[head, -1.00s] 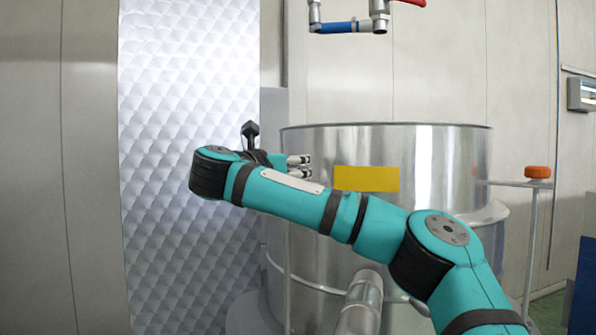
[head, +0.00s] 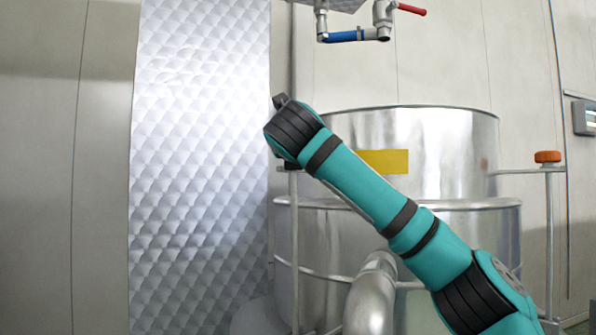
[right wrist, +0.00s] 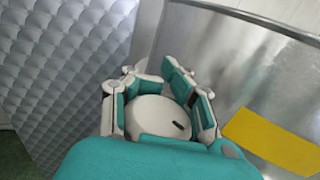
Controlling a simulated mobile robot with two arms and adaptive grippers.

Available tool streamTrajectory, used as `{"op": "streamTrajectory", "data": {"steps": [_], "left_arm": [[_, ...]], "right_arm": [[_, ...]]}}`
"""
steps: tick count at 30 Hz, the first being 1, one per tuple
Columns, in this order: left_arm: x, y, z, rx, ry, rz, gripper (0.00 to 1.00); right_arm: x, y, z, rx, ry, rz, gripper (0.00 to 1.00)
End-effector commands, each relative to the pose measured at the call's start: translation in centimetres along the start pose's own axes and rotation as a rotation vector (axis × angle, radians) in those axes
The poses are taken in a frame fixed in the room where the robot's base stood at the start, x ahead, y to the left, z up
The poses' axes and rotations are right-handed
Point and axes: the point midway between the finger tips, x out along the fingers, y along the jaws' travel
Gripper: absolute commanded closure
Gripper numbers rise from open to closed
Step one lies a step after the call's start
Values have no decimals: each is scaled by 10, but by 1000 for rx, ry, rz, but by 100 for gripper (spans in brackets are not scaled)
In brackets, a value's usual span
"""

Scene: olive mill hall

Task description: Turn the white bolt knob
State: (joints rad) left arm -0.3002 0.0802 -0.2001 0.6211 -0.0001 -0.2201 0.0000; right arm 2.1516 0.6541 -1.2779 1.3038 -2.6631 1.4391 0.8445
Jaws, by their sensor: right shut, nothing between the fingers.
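I cannot pick out a white bolt knob in either view. My right gripper (right wrist: 150,78) shows in the right wrist view, with its white and teal fingers folded toward each other. They are shut and empty. A white disc with a small dark slot sits at their base and looks like part of my gripper. In the head view my teal right arm reaches up and left in front of the metal tank (head: 440,150), and its dark wrist hides the gripper. My left gripper is in neither view.
A quilted metal panel (head: 200,180) stands at the left. A thin vertical pole (head: 294,240) runs beside the tank. A yellow plate (head: 385,162) is on the tank. Pipes with a red-handled valve (head: 411,9) hang above. An orange knob (head: 547,156) tops a post at right.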

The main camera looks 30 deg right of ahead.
Motion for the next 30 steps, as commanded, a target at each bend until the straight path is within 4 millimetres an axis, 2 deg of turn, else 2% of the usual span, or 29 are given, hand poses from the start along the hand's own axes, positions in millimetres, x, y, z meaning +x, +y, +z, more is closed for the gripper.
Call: {"op": "streamTrajectory", "data": {"steps": [1, 9, 21, 30], "left_arm": [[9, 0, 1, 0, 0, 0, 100], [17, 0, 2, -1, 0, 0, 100], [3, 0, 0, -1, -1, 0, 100], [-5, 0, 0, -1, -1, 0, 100]], "right_arm": [[2, -1, -8, 5, 10, 40, 100], [2, 9, -6, 2, 14, 294, 100], [-3, 21, -5, -3, 19, 610, 100], [-6, 25, -7, -6, 21, 734, 100]]}}
